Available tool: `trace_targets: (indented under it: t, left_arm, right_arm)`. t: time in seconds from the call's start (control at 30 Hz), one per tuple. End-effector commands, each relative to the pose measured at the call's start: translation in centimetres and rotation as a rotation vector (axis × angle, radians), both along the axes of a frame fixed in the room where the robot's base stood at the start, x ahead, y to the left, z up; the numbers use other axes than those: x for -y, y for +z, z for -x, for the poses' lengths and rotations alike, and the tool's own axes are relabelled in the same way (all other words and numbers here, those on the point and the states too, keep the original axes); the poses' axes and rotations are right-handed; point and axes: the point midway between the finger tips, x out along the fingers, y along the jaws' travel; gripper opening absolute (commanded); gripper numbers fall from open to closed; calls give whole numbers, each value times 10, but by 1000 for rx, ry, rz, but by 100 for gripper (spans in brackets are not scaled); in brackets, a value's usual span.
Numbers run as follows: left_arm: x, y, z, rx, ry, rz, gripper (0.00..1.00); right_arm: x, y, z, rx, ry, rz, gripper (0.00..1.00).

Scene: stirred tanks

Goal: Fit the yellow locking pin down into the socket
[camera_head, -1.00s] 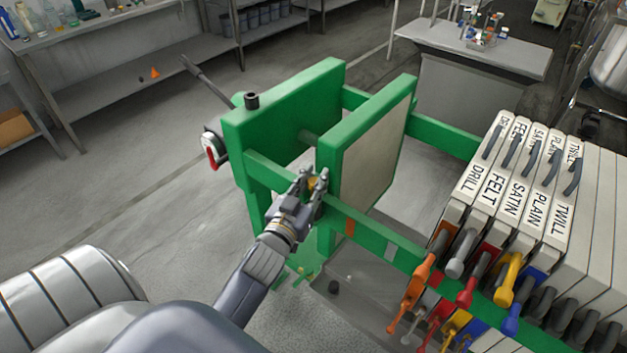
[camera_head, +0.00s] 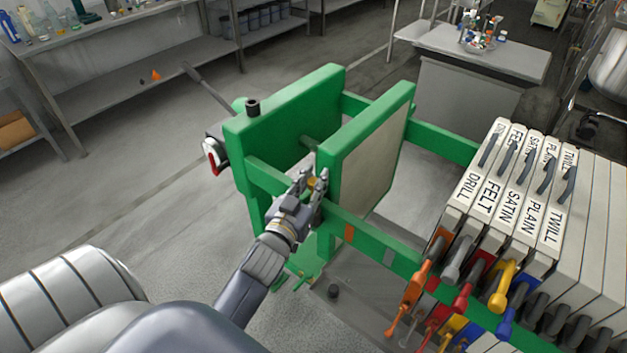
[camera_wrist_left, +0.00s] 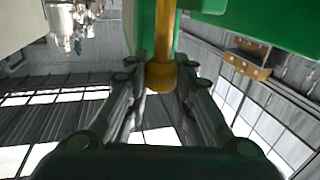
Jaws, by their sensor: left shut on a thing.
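The yellow locking pin (camera_wrist_left: 160,74) is between the fingers of my left gripper (camera_wrist_left: 160,95) in the left wrist view. Its rounded head is in the jaws and its shaft runs up along a green frame part. In the head view my left gripper (camera_head: 312,187) is shut on the pin, beside the front green rail, between the two upright green plates. Only a small yellow spot of the pin (camera_head: 314,183) shows there. I cannot make out the socket or whether the pin's tip is in it. My right gripper is not in view.
The green filter press frame (camera_head: 385,250) carries a stack of white plates labelled DRILL, FELT, SATIN, PLAIN and TWILL (camera_head: 520,190) on the right, with coloured taps (camera_head: 470,285) below. A rear green plate (camera_head: 290,110) stands left of the gripper. Floor at left is clear.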

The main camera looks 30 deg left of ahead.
Motion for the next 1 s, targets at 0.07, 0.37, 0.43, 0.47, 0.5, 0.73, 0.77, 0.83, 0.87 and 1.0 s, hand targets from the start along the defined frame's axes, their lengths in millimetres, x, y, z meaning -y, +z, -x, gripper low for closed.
trace_targets:
  t: [0.07,0.37,0.43,0.47,0.5,0.73,0.77,0.83,0.87,1.0]
  left_arm:
    - [0,0,0,1,0,0,0]
    - [0,1,0,0,0,1,0]
    - [0,0,0,1,0,0,0]
    - [0,0,0,1,0,0,0]
    - [0,0,0,1,0,0,0]
    - [0,0,0,1,0,0,0]
    - [0,0,0,1,0,0,0]
    - [0,0,0,1,0,0,0]
    - [0,1,0,0,0,0,0]
    - [0,1,0,0,1,0,0]
  right_arm:
    - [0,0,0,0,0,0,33]
    - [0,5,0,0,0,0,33]
    - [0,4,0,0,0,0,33]
    - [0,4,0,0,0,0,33]
    - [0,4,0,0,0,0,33]
    - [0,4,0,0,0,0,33]
    - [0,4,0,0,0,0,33]
    - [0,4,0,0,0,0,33]
    - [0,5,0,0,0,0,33]
    - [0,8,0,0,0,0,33]
